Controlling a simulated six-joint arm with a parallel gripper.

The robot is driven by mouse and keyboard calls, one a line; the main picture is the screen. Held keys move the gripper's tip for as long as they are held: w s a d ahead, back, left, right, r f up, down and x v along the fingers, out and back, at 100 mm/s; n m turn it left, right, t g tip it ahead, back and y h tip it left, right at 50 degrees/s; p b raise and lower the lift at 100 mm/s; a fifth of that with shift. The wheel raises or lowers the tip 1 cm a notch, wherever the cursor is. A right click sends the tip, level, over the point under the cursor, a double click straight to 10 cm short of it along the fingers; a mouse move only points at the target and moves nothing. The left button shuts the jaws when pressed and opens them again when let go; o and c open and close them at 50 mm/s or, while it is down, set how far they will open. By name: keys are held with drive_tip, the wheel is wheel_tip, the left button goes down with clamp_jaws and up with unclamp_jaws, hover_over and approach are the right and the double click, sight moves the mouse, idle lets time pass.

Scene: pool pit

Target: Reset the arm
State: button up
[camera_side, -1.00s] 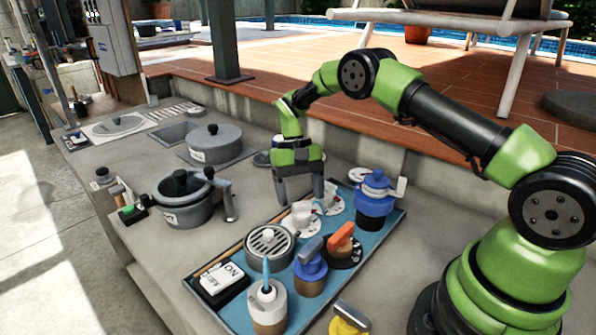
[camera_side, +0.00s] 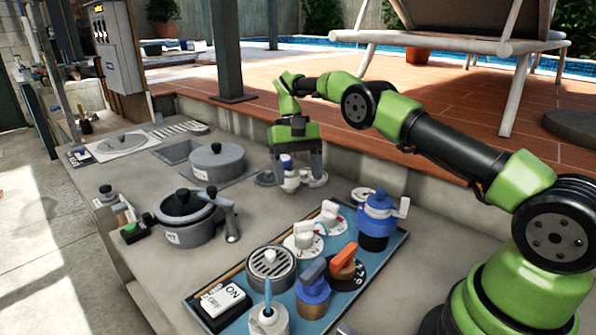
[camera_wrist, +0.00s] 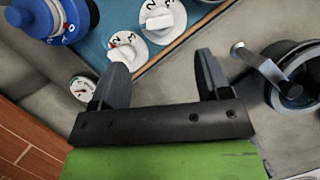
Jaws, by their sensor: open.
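My gripper (camera_side: 298,182) is open and empty, pointing down over the grey counter just beyond the blue tray (camera_side: 352,290). In the side view its fingers overlap a small blue-topped fitting (camera_side: 288,177); I cannot tell the gap in depth. In the wrist view my gripper (camera_wrist: 160,62) has its fingers wide apart with bare counter between them. White dials with red marks (camera_wrist: 122,52) lie ahead of the fingers on the blue tray, apart from them. My arm is bent above the counter.
The tray carries a blue valve (camera_side: 377,220), an orange-handled valve (camera_side: 343,262), a round grated drain (camera_side: 271,267) and an ON switch box (camera_side: 222,300). Lidded pots (camera_side: 188,217) (camera_side: 217,162) stand to the left. A ledge and brick deck (camera_side: 420,125) rise behind.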

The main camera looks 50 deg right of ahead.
drive_tip(key=shift+r, duration=0.1)
drive_tip(key=s+a+r+n+t+h, duration=0.1)
drive_tip(key=s+a+r+t, duration=0.2)
drive_tip(key=r, duration=0.6)
drive_tip(key=s+a+r+n+t, duration=0.1)
drive_tip(key=s+a+r+t, duration=0.1)
drive_tip(key=s+r, duration=0.55)
drive_tip(key=s+a+t, duration=0.3)
drive_tip(key=s+t, duration=0.3)
drive_tip(key=s, duration=0.8)
drive_tip(key=shift+s+a+r+y, duration=0.2)
drive_tip(key=shift+s+y, duration=0.05)
drive_tip(key=shift+y, duration=0.15)
idle(0.4)
